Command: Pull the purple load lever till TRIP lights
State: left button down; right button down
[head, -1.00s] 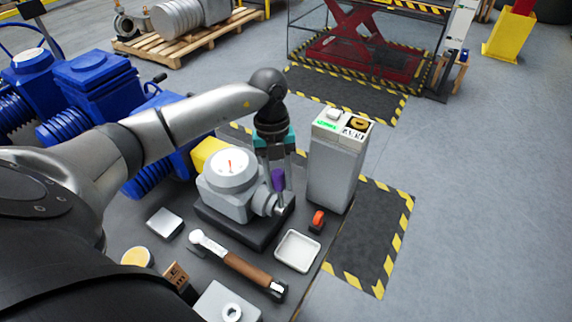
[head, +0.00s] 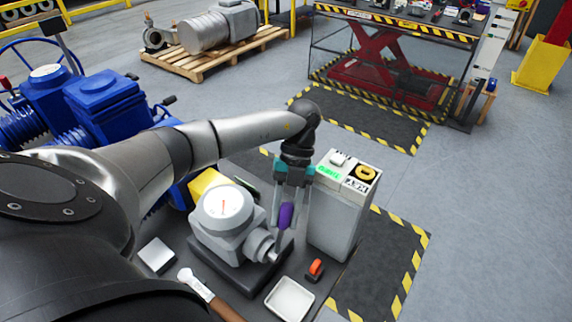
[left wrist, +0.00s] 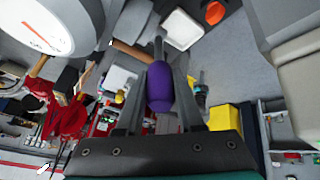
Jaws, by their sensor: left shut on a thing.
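The purple load lever (head: 286,215) stands on the side of the grey actuator (head: 220,238) and leans right toward the grey control box. My left gripper (head: 284,222) points down from above and is shut on the lever's purple grip. In the left wrist view the purple grip (left wrist: 159,87) sits between the two fingers. The actuator's white dial (head: 223,203) has a red needle standing nearly upright. The control box (head: 333,220) has a small green-lit label on top; its lettering is too small to read surely. My right gripper is not in view.
A white tray (head: 289,299), an orange-topped part (head: 315,268) and a hammer (head: 200,288) lie in front of the actuator. The control box stands close to my gripper's right.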

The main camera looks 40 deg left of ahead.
pick_arm(q)
jog(key=c, duration=0.5)
grip_release()
jog(key=shift+r, duration=0.1)
jog(key=shift+w+a+r, duration=0.1)
jog(key=shift+w+r, duration=0.15)
jog(key=v, duration=1.4)
jog(key=shift+w+r+p, duration=0.1)
jog(key=shift+r+p, duration=0.1)
jog(key=shift+p, duration=0.1)
